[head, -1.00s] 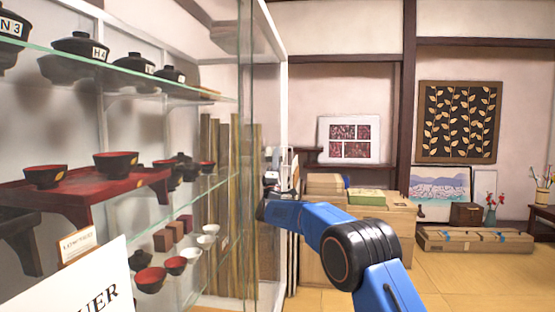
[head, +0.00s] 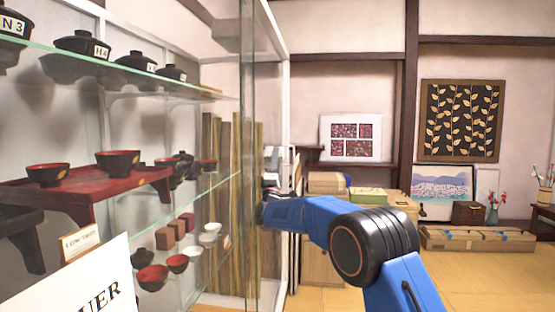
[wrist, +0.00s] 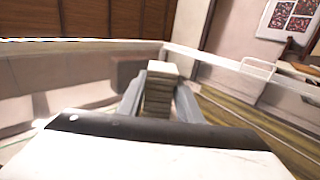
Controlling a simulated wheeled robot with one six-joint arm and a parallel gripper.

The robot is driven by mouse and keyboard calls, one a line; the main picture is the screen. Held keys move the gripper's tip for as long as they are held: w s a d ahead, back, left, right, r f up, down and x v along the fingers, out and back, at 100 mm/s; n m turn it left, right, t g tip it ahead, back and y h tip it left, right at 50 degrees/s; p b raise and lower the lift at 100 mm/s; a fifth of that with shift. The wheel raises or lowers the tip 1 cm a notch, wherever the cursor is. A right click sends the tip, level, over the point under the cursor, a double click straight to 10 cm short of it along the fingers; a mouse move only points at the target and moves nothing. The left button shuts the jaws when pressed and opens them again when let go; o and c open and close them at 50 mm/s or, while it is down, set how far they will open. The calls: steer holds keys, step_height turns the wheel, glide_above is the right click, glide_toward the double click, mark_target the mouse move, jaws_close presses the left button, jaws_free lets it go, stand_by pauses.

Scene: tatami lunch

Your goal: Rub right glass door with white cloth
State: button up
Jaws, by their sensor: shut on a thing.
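The glass display cabinet fills the left of the head view. Its right glass door (head: 250,130) stands near edge-on, with a pale frame post at its right. My blue arm reaches to this pane, and my gripper (head: 271,172) is small and partly hidden there behind the glass edge and my arm. In the wrist view my gripper (wrist: 158,100) has its two grey fingers closed on a small folded thing with a white top, which I take as the white cloth (wrist: 162,68). Whether it touches the glass is not clear.
A white sign (head: 85,285) stands at the lower left. Stacked boxes (head: 370,197) stand behind my arm. Tatami floor (head: 480,275) at the right is open.

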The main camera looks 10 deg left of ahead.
steer(key=shift+s, duration=0.65)
steer(key=shift+r, duration=0.9)
steer(key=shift+w+r, duration=0.9)
steer(key=shift+w, duration=5.9)
steer(key=shift+s+d, duration=0.15)
steer(key=shift+s, duration=5)
steer(key=shift+s+a, duration=0.2)
steer(key=shift+s, duration=1.45)
